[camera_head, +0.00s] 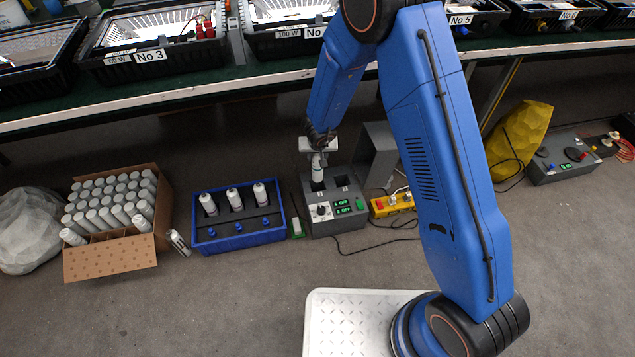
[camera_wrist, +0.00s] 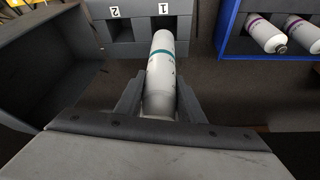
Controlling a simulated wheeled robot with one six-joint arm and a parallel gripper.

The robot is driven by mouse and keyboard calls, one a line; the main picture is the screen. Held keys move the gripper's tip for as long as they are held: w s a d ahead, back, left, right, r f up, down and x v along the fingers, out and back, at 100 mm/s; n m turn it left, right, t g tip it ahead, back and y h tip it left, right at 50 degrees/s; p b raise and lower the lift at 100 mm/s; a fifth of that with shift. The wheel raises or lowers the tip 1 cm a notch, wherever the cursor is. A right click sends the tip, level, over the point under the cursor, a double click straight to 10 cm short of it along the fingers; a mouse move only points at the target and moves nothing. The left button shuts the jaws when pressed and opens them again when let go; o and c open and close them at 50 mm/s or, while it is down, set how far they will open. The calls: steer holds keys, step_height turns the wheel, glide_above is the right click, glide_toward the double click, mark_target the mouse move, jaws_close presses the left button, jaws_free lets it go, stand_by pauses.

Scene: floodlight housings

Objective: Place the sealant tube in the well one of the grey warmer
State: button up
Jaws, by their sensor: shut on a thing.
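My gripper (camera_head: 318,149) is shut on a white sealant tube (camera_head: 318,168) with a teal band. The tube hangs roughly upright over the left well of the grey warmer (camera_head: 322,226) in the head view. In the wrist view the tube (camera_wrist: 160,75) runs from between the fingers (camera_wrist: 160,100) towards the well labelled 1 (camera_wrist: 166,22). Its far end overlaps that opening; I cannot tell whether its tip is inside. The well labelled 2 (camera_wrist: 121,31) looks empty. The warmer's display (camera_head: 343,206) reads OFF for both wells.
A blue crate (camera_head: 240,243) with several white tubes stands left of the warmer. A grey upright panel (camera_head: 378,150) and a yellow switch box (camera_head: 392,206) stand right of the warmer.

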mark_target(318, 180)
steer(key=shift+f, duration=7.5)
steer(key=shift+s+f, duration=0.1)
steer(key=shift+f, duration=0.4)
steer(key=o, duration=1.3)
steer(key=shift+r, duration=0.5)
steer(key=v, duration=1.2)
steer(key=shift+r, duration=0.15)
